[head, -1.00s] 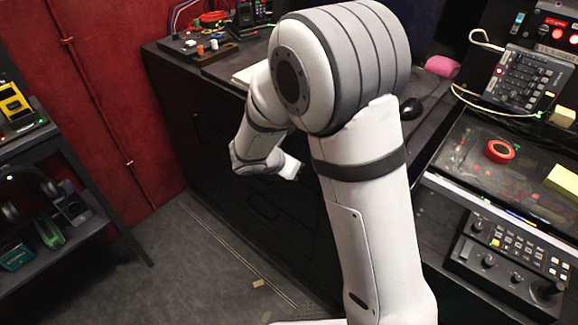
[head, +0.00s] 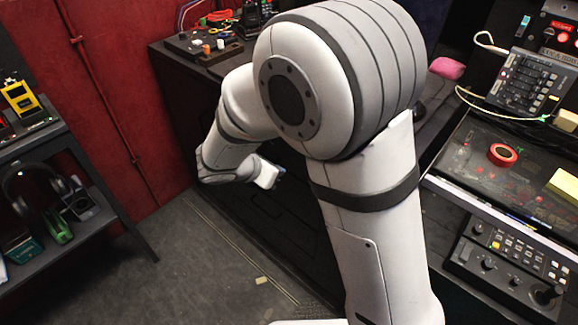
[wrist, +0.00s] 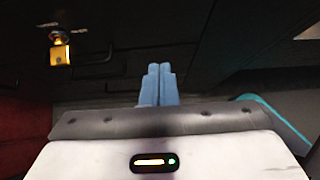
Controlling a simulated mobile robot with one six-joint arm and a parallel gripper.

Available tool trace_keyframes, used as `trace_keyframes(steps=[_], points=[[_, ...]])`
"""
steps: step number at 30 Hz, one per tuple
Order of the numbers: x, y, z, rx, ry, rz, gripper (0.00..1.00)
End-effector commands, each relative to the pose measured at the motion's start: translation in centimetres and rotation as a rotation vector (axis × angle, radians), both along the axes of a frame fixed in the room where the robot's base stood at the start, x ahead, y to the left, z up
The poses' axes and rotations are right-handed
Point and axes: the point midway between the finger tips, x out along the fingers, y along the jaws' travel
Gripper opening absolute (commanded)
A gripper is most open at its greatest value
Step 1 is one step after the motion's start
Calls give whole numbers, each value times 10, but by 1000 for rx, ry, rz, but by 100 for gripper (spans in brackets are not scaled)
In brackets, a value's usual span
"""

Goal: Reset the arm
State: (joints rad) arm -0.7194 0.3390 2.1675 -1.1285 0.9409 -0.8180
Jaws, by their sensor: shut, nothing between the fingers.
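My arm fills the middle of the head view, bent at a large grey-banded joint, with its forearm reaching down to the left. My gripper (wrist: 160,82) shows in the wrist view as two pale blue fingers pressed together, with nothing between them. In the head view the end of the arm is in front of the dark cabinet, below the desktop, and the fingers are too small there to read clearly. A red round button (head: 502,155) sits on the dark desk panel to the right, apart from the arm.
A dark cabinet (head: 185,125) stands close behind the gripper. A shelf (head: 90,140) with headphones and small devices stands at the left. A control box (head: 525,82), a yellow block (head: 566,184) and a button console (head: 505,262) are at the right. Floor (head: 200,270) is free at lower left.

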Motion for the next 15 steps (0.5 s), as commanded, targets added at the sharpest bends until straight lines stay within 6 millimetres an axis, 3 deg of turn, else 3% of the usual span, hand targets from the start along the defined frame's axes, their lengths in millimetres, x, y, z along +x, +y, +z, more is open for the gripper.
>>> trace_keyframes(steps=[6, 15], points=[[-18, 17, 23, 0, 0, 1, 0], [-22, 18, 29, 7, 0, -11, 0]])
